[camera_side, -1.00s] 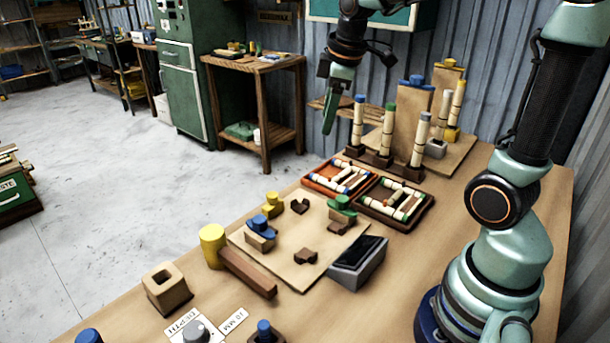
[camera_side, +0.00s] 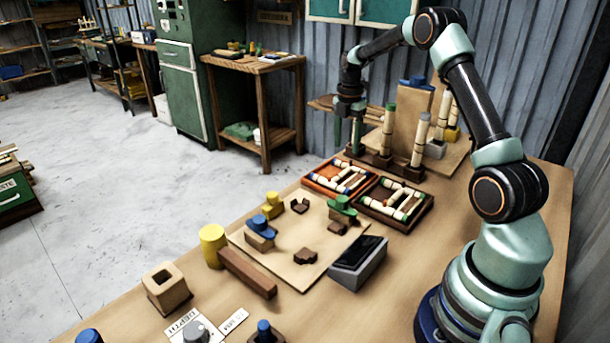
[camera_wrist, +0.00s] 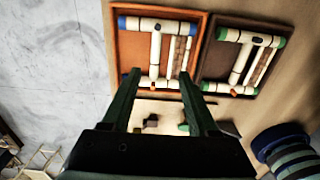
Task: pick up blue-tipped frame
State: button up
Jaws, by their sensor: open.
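The blue-tipped frame (camera_wrist: 155,52) lies in the orange tray (camera_wrist: 115,45) in the wrist view. It is built of pale rods, with blue ends on its far crossbar; orange shows at the near end. In the side view the frame (camera_side: 344,178) is small inside the orange tray (camera_side: 316,187). My gripper (camera_side: 347,147) points down behind the tray in the side view, above table level. In the wrist view my gripper (camera_wrist: 159,74) is open and empty, its two fingers apart over the image of the frame's near part. I see no contact with the frame.
A dark tray (camera_side: 432,201) with green-tipped pieces sits beside the orange one. Upright rods, including a green-topped post (camera_side: 387,130), stand close behind the trays near my gripper. A board (camera_side: 285,268) with blocks lies in front.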

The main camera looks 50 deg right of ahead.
send_over(341, 173)
jog(key=f, duration=0.4)
jog(key=shift+s+d+f, duration=0.15)
jog(key=shift+s+f, duration=0.1)
jog(key=shift+s, duration=0.15)
jog(key=shift+w+a+f, duration=0.1)
jog(key=shift+w+f, duration=0.05)
jog(key=shift+f, duration=0.75)
jog(key=shift+w+a+f, duration=0.1)
jog(key=shift+f, duration=0.75)
jog(key=shift+w+a+f, duration=0.1)
jog(key=shift+w+f, duration=0.05)
jog(key=shift+f, duration=0.75)
grip_shut()
